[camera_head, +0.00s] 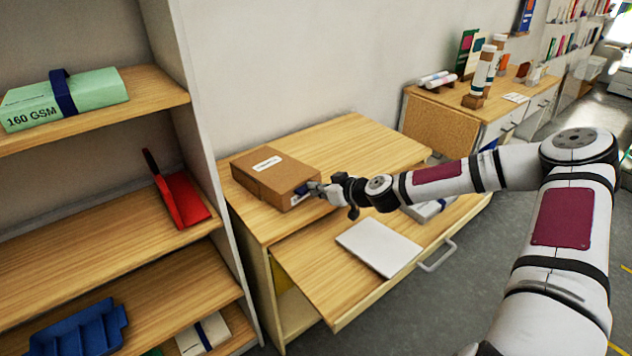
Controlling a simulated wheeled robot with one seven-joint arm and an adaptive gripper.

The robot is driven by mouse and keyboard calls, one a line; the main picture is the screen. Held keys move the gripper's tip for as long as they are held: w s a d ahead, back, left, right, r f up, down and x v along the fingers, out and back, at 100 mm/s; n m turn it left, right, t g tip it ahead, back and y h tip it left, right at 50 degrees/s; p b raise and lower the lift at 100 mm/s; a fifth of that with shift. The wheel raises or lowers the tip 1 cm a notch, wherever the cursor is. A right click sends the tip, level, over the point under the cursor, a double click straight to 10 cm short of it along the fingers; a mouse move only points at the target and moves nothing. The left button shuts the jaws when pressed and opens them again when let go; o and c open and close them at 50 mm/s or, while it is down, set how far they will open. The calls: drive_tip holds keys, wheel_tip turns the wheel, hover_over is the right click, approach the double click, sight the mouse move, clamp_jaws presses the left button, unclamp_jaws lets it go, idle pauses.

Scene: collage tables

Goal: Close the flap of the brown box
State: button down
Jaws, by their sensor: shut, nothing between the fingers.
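The brown box (268,182) sits on the wooden table (350,137), near its left side. Its top is flat and brown with a white label. The flap cannot be told apart clearly at this size; a small dark blue and white patch shows at the box's right end. My gripper (313,188) is shut with nothing in it, its fingertips at the right end of the box, touching or very close to it. My gripper and wrist hide part of the tabletop to the right of the box.
A pulled-out board (308,268) below the tabletop carries a white flat item (379,246). A shelf unit (205,150) stands close on the left, with a red holder (182,198) and a green paper pack (70,98). The tabletop behind the box is clear.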

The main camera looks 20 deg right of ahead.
sight(305, 196)
drive_tip(key=shift+s+f, duration=0.15)
drive_tip(key=shift+f, duration=1.65)
drive_tip(key=shift+f, duration=0.2)
drive_tip(key=shift+r, duration=0.15)
drive_tip(key=shift+r, duration=0.3)
drive_tip(key=s+d+f, duration=0.2)
drive_tip(key=s+d, duration=0.1)
drive_tip(key=s, duration=0.4)
drive_tip(key=shift+d+f+b, duration=0.15)
drive_tip(key=shift+f+b, duration=0.2)
